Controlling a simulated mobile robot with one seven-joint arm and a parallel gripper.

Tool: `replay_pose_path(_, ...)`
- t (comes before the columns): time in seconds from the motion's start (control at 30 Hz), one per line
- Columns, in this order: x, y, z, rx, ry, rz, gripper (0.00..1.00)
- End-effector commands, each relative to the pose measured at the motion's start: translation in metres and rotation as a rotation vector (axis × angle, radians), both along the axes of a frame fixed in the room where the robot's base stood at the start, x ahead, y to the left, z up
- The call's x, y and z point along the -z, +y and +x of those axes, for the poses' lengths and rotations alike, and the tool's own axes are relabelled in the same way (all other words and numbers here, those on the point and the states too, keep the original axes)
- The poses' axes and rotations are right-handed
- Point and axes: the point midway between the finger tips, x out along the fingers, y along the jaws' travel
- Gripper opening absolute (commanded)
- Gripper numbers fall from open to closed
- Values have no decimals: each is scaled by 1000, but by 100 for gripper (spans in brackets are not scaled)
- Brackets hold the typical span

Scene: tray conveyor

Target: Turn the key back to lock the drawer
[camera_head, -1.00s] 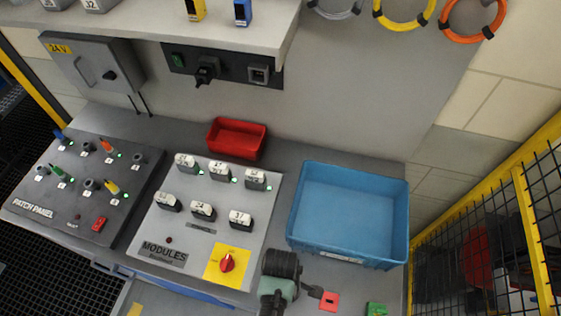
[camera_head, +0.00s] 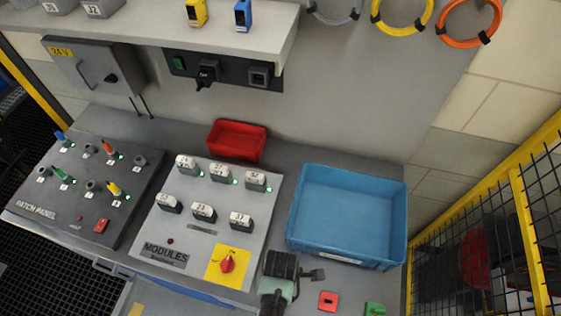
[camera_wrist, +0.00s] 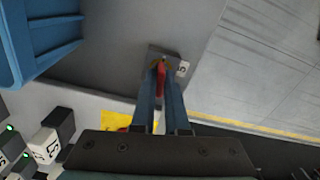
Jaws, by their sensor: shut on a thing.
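My gripper (camera_wrist: 160,88) shows in the wrist view, its two blue-grey fingers close together on a narrow red piece, which looks like the key (camera_wrist: 161,79). The key stands at a small grey plate (camera_wrist: 172,54) with a white tag (camera_wrist: 182,69) beside it. Fine detail of the key and lock is hidden between the fingers. In the head view my wrist (camera_head: 279,271) is at the bench's front, right of the modules panel, and my fingertips cannot be made out. The drawer itself is not clearly seen.
A blue bin (camera_head: 292,229) stands behind and right of my wrist. The modules panel (camera_head: 190,242) with its red knob (camera_head: 227,263) is close on the left. A red piece (camera_head: 328,300) and a green piece (camera_head: 375,308) lie at the front right.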

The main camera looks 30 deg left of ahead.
Motion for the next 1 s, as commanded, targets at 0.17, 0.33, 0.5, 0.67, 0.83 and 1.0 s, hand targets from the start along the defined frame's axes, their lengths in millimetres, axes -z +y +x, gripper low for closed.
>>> replay_pose_path(0.17,0,1,0,-70,0,1,0)
replay_pose_path(0.33,0,1,0,-69,0,1,15)
replay_pose_path(0.5,0,1,0,-68,-1,0,46)
replay_pose_path(0.67,0,0,0,-67,-1,0,47)
replay_pose_path(0.83,-1,0,0,-66,0,0,47)
replay_pose_path(1.0,-12,0,0,-65,-1,0,47)
